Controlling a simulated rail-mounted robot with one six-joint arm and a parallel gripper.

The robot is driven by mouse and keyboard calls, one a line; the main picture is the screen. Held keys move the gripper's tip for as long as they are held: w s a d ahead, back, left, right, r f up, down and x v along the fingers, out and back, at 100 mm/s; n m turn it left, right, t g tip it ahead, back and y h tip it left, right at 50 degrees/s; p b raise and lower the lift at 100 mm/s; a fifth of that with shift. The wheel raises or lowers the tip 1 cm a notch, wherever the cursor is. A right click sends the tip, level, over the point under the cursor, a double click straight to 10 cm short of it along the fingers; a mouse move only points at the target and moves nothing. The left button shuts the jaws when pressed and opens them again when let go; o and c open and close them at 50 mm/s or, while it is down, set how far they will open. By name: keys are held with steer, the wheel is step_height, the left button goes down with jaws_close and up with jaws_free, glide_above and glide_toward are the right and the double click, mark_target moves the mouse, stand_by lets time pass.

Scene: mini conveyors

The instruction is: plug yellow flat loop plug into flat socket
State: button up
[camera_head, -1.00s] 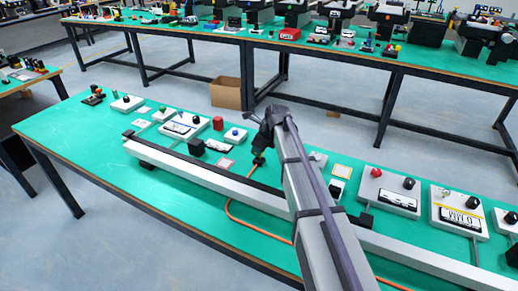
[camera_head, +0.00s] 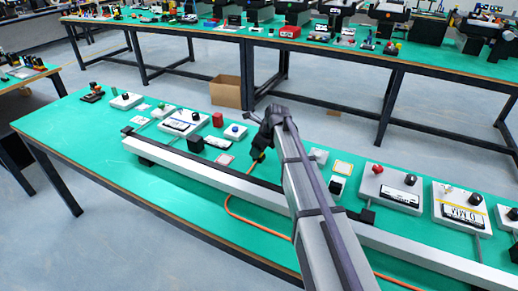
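My gripper (camera_head: 263,145) is in the head view, just beyond the near rail and above the green table. It is small, dark and partly hidden by my own arm, so its finger opening is unclear. A small yellow-orange piece (camera_head: 260,156) shows right below the fingers. It may be the yellow flat loop plug, but its shape is too small to tell, and I cannot tell whether the fingers hold it. An orange cable (camera_head: 232,212) loops over the table below it. I cannot single out the flat socket among the small panels.
A long grey rail (camera_head: 185,161) runs along the table. Beyond it stand panels with knobs (camera_head: 390,191), a red button piece (camera_head: 218,119) and a black block (camera_head: 195,144). A cardboard box (camera_head: 226,92) is on the floor behind. The table's near left area is clear.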

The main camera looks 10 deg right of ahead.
steer(key=shift+o, duration=0.2)
steer(key=p+v, duration=1)
steer(key=shift+r, duration=0.35)
steer(key=shift+s, duration=0.1)
steer(key=s+a+r+n+g+h+p, duration=0.1)
steer(key=s+n+p, duration=0.1)
steer(key=s+n, duration=1.1)
steer(key=s+a+r+n+g+h+p, duration=0.1)
steer(key=s+a+r+n+h+p, duration=0.1)
steer(key=s+n, duration=1)
steer(key=s, duration=0.3)
steer(key=shift+n+g+h, duration=0.3)
steer(key=shift+n+g, duration=0.1)
